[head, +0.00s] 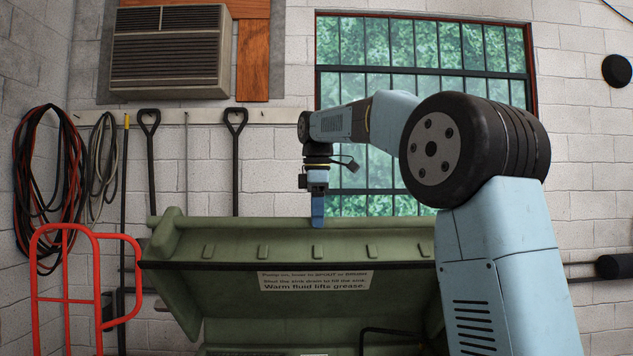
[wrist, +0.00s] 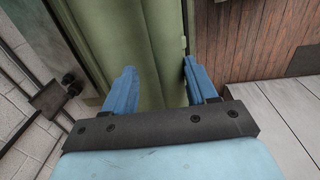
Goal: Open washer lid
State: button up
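The washer lid (head: 215,280) is a green metal panel with a printed label on its inner face. It stands raised and tilted up, with its far edge high in the head view. My gripper (head: 317,212) points down at the lid's upper edge, near its middle. In the wrist view, my gripper (wrist: 160,78) has its two blue fingers spread apart. The green lid (wrist: 158,35) fills the space between and beyond the fingers. I cannot tell whether either finger touches it. The washer's basin is mostly out of view.
A red hand truck (head: 66,300) stands at the left. Coiled cables (head: 45,190) and long-handled tools (head: 235,150) hang on the block wall behind. A barred window (head: 430,50) and an air conditioner (head: 170,55) are above. A dark pipe (head: 395,331) shows below the lid.

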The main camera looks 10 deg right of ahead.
jog(key=w+r, duration=0.6)
jog(key=r, duration=0.2)
jog(key=shift+d+r, duration=0.15)
jog(key=shift+d, duration=0.3)
dwell(0.7)
jog(key=shift+c, duration=0.2)
